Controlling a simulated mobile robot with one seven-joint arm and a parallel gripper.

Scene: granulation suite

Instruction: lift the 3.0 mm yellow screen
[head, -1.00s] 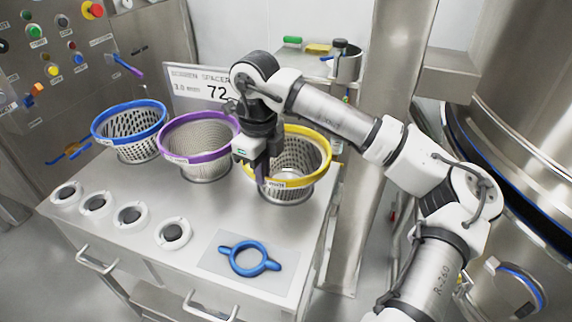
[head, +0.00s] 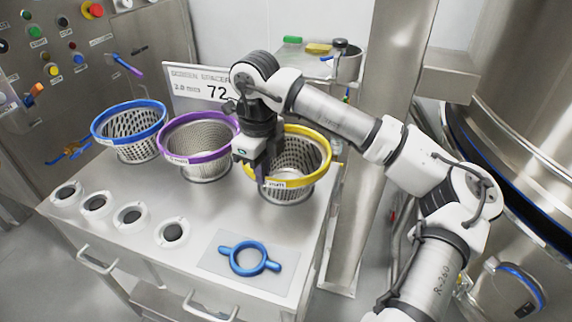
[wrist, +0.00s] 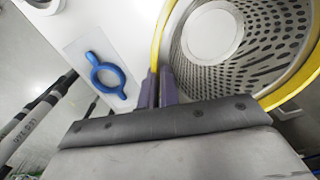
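The yellow-rimmed screen (head: 326,168) is a perforated metal basket standing upright at the right end of the bench top, with a white label on its front rim. It also shows in the wrist view (wrist: 289,91), where I look down into its perforated wall. My gripper (head: 262,178) is at the left front of its rim, pointing down. In the wrist view the two purple-grey fingers (wrist: 160,88) are close together with the yellow rim running in between them, so they look shut on the rim. The fingertips' exact contact is partly hidden.
Purple-rimmed (head: 174,152) and blue-rimmed (head: 131,138) screens stand to the left, the purple one close by. A blue two-handled ring (head: 249,258) lies on a grey mat in front. Several white round fittings line the front edge. A sign (head: 190,87) stands behind; a steel column is right.

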